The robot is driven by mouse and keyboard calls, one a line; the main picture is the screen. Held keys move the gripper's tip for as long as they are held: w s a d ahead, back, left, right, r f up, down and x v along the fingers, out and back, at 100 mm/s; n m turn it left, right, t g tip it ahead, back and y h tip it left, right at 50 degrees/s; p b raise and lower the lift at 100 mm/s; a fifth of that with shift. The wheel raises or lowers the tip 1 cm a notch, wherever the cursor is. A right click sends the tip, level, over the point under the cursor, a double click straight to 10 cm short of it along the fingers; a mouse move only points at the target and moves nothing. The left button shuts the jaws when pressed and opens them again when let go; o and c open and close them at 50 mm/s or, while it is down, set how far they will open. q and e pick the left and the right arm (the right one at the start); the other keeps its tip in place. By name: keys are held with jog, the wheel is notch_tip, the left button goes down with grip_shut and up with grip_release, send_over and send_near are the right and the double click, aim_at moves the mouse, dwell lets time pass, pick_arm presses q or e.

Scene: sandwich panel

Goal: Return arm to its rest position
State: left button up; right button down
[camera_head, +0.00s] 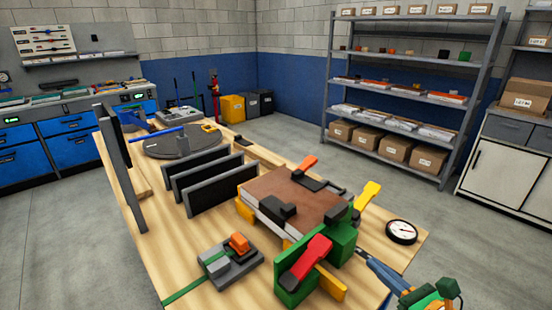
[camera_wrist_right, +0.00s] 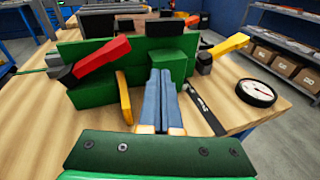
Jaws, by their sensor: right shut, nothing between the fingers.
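My right gripper (camera_head: 366,260) is at the lower right of the head view, over the table's near right part. In the right wrist view its two blue fingers (camera_wrist_right: 160,75) lie side by side, shut and empty, pointing toward the green fixture block (camera_wrist_right: 115,60). Whether they touch the block cannot be told. The brown-topped sandwich panel (camera_head: 295,192) lies in the fixture, with black clamp pads on top. A red clamp handle (camera_head: 312,252) and a yellow one (camera_head: 368,193) stick out near the gripper. My left gripper is not in view.
A round dial gauge (camera_head: 401,231) lies on the wooden table (camera_head: 200,292) right of the fixture. A dark flat strip (camera_wrist_right: 205,112) lies right of my fingers. A grey block with an orange part (camera_head: 230,262) and upright black plates (camera_head: 210,178) stand left. Shelves (camera_head: 410,95) are behind.

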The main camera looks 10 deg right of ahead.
jog(key=s+d+f+m+g+h, duration=0.1)
jog(key=s+f+m+g+h, duration=0.3)
jog(key=m, duration=1)
jog(key=s+d+f+m+g+h, duration=0.15)
jog(key=s+f+m+h, duration=0.35)
jog(key=m, duration=0.8)
jog(key=s+a+f+m+g+y, duration=0.3)
jog(key=s+a+f+m, duration=0.15)
jog(key=a, duration=0.35)
jog(key=s+a+f+m+g+y, duration=0.3)
jog(key=s+a+f+m+g, duration=0.15)
jog(key=a, duration=0.35)
notch_tip(320, 180, down, 16)
jog(key=s+d+f, duration=0.1)
jog(key=s, duration=0.2)
jog(key=s+d+f+g, duration=0.1)
jog(key=s+d+f, duration=0.1)
jog(key=s+f, duration=0.6)
jog(key=s, duration=0.2)
jog(key=shift+s+n+g, duration=0.3)
jog(key=shift+s+g, duration=0.05)
jog(key=shift+g, duration=0.05)
